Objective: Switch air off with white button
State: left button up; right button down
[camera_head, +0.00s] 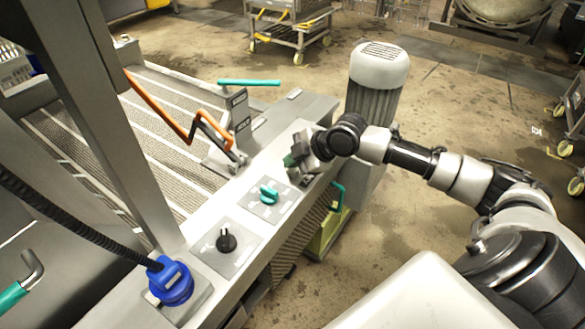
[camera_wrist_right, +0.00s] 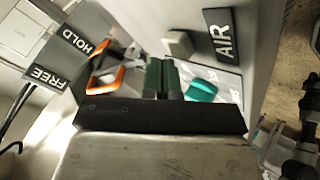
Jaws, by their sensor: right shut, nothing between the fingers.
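The white button (camera_wrist_right: 178,43) is a small pale square block on the metal panel in the right wrist view, beside a dark label reading AIR (camera_wrist_right: 222,38). My right gripper (camera_wrist_right: 162,75) is shut and empty, its green fingertips just short of the button in that picture; I cannot tell whether they touch anything. In the head view the right gripper (camera_head: 294,159) is over the far part of the control ledge, and I cannot make out the button there. My left gripper is not in view.
A teal knob (camera_head: 269,192) and a black knob (camera_head: 226,240) sit on the ledge nearer me. An orange-handled lever (camera_head: 190,130) stands left of the gripper, by FREE and HOLD labels (camera_wrist_right: 62,62). A blue plug (camera_head: 170,281) is at the near end. A grey motor (camera_head: 377,75) stands beyond.

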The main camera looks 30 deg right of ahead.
aim_at(293, 171)
jog(key=shift+f, duration=0.55)
dwell(0.9)
jog(key=shift+r+p, duration=0.95)
notch_tip(293, 171, up, 5)
jog(key=p, duration=0.5)
jog(key=shift+r, duration=0.1)
dwell(0.5)
